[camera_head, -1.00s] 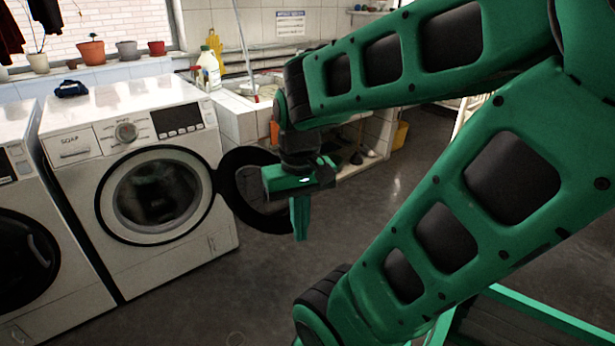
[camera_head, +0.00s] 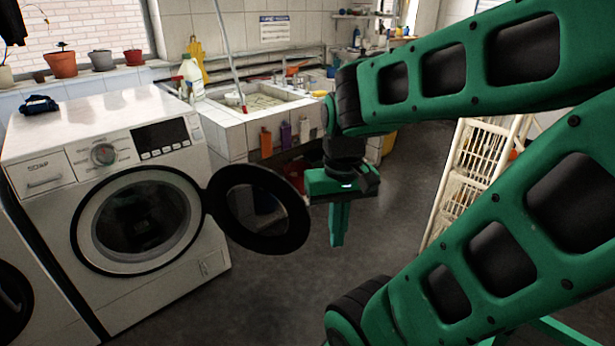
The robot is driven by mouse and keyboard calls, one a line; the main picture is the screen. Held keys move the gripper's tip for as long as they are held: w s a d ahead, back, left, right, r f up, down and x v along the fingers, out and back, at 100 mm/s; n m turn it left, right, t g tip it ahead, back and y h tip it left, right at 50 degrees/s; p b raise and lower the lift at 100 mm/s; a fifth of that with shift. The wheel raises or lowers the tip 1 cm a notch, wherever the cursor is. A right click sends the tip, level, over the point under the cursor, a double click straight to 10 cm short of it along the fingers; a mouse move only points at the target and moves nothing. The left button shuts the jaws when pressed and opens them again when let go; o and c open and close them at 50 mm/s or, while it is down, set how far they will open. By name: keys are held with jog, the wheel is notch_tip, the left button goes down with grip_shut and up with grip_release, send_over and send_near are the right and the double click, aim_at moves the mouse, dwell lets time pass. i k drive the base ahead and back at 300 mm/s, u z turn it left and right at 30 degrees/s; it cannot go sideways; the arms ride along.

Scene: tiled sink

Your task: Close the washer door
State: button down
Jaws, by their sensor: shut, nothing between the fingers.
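The white washer (camera_head: 172,250) stands at the left, with its round drum opening in full view. Its door (camera_head: 291,226), a black ring with a glass middle, is swung open to the right of the opening, hinged on the opening's right side. My green gripper (camera_head: 337,240) points down just right of the door's outer edge. Its fingers are shut and hold nothing. A small gap shows between the fingers and the door in the picture; I cannot tell how they compare in depth.
A tiled sink (camera_head: 262,103) with bottles in front is behind the door. A second washer (camera_head: 38,290) stands at the left edge. A white rack (camera_head: 475,165) is at the right. Dark floor (camera_head: 270,300) lies clear before the door.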

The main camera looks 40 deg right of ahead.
aim_at(261, 210)
jog(key=z, duration=0.5)
jog(key=i, duration=1.35)
jog(key=z, duration=0.2)
